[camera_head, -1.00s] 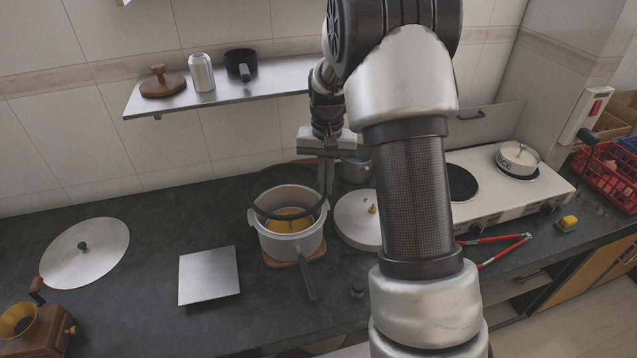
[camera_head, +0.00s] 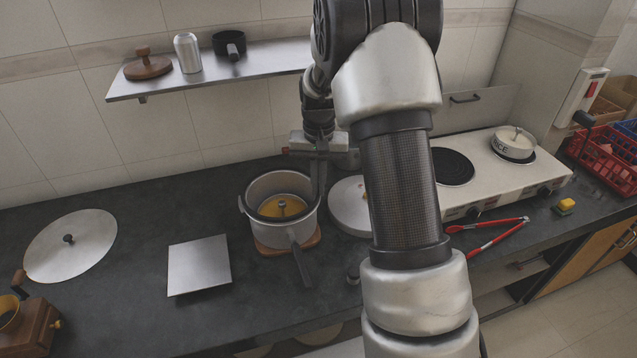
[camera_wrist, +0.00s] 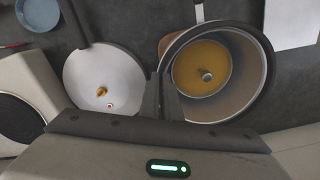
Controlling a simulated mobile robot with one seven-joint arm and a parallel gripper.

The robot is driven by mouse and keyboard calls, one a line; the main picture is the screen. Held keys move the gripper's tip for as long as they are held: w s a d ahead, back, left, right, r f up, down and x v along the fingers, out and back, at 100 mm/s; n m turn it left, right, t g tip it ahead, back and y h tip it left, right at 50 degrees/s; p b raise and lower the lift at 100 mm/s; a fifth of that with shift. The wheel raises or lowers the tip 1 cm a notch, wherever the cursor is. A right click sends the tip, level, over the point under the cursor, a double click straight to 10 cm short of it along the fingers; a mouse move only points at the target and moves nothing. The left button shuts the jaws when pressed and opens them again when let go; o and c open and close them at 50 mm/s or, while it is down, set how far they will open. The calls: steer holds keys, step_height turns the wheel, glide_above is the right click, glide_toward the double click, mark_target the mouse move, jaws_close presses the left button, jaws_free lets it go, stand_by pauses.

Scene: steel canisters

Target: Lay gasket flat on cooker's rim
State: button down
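The cooker (camera_head: 270,232) is a pale grey pot on a wooden board, with a dark handle toward the front. A yellow disc with a small grey knob (camera_head: 283,206) shows inside it. The gasket, a thin dark ring, follows the cooker's rim in the wrist view (camera_wrist: 215,26); I cannot tell whether it touches all the way round. My gripper (camera_head: 318,180) is at the right side of the rim in the head view. Its fingers (camera_wrist: 162,82) are close together on the ring's edge in the wrist view and look shut on it. Their tips are partly hidden.
A round pale lid (camera_head: 347,207) lies right of the cooker, close to my arm. A square metal plate (camera_head: 199,265) and a large disc (camera_head: 70,247) lie to the left. Red tongs (camera_head: 490,233) and a stove (camera_head: 490,170) are at the right. A shelf (camera_head: 205,75) hangs behind.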

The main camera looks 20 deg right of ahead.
steer(key=c, duration=1.9)
jaws_free()
steer(key=shift+r, duration=0.1)
step_height(320, 180, up, 26)
steer(key=p, duration=0.9)
steer(key=shift+r, duration=0.15)
steer(key=shift+s, duration=0.1)
